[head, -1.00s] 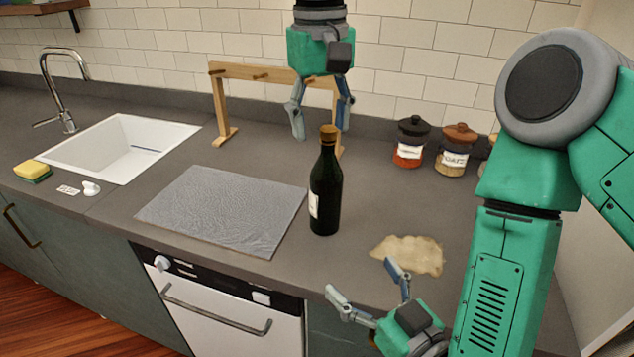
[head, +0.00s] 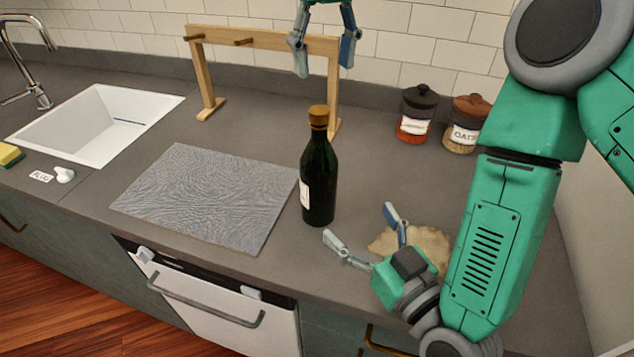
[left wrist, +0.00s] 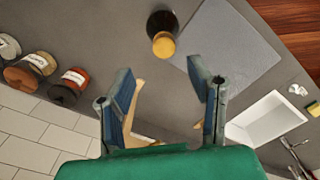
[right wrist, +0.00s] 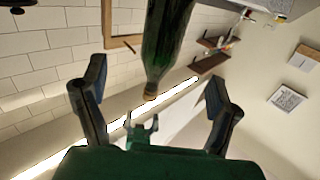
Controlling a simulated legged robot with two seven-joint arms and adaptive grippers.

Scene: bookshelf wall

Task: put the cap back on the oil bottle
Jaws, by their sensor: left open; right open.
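The dark green oil bottle (head: 318,185) stands upright on the grey counter, with a pale label on its side. The orange-brown cap (head: 318,116) sits on top of its neck; whether it is tight I cannot tell. In the left wrist view the cap (left wrist: 164,44) is seen from above. My left gripper (head: 323,62) is open and empty above the bottle, pointing down. My right gripper (head: 357,220) is open and empty, low to the right of the bottle and apart from it. In the right wrist view the bottle (right wrist: 166,45) appears ahead, between the fingers.
A grey textured board (head: 205,198) lies left of the bottle. A wooden peg rack (head: 290,42) stands behind. Two labelled jars (head: 415,113) (head: 467,124) are at the back right. A beige patch (head: 425,243) lies behind my right gripper. The sink (head: 95,122) is at the left.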

